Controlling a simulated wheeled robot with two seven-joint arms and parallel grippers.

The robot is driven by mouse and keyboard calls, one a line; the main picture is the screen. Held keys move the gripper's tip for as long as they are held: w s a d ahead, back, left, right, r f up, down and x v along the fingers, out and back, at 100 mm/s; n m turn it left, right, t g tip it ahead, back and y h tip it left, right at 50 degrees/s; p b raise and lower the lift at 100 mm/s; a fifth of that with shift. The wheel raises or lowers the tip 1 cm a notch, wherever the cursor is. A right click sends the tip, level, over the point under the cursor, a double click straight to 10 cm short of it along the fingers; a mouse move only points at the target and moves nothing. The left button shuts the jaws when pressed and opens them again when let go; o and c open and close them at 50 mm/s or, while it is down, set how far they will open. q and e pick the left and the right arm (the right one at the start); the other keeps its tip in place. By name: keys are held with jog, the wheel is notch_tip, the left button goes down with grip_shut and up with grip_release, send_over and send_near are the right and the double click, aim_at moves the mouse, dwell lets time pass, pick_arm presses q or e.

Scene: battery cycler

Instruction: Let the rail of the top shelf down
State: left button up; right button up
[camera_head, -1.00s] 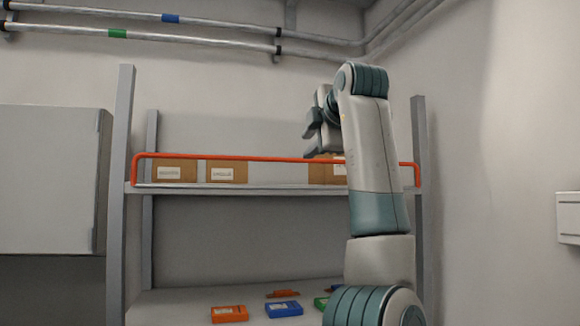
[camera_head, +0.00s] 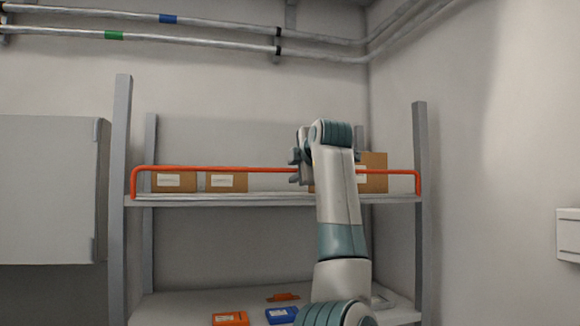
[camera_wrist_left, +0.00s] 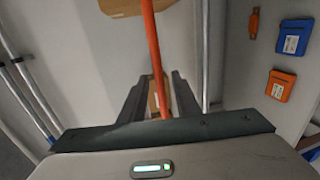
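The orange rail (camera_head: 230,169) of the top shelf (camera_head: 225,199) is up, standing above the shelf's front edge. My left gripper (camera_head: 295,167) is at the rail, a little right of its middle, and my arm hides part of the rail. In the left wrist view the rail (camera_wrist_left: 152,45) runs between the two fingers of my left gripper (camera_wrist_left: 160,82). The fingers are apart, with a gap visible on both sides of the rail. Whether either finger touches it is not clear. My right gripper is in neither view.
Cardboard boxes (camera_head: 226,182) stand on the top shelf behind the rail. The lower shelf (camera_head: 165,306) holds an orange case (camera_head: 230,319) and a blue case (camera_head: 281,315). Grey posts (camera_head: 121,190) flank the shelves. A grey cabinet (camera_head: 48,190) is at the left.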

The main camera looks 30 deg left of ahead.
pick_arm(q)
jog(key=p+x, duration=0.2)
jog(key=x, duration=0.3)
jog(key=shift+f, duration=0.1)
grip_shut()
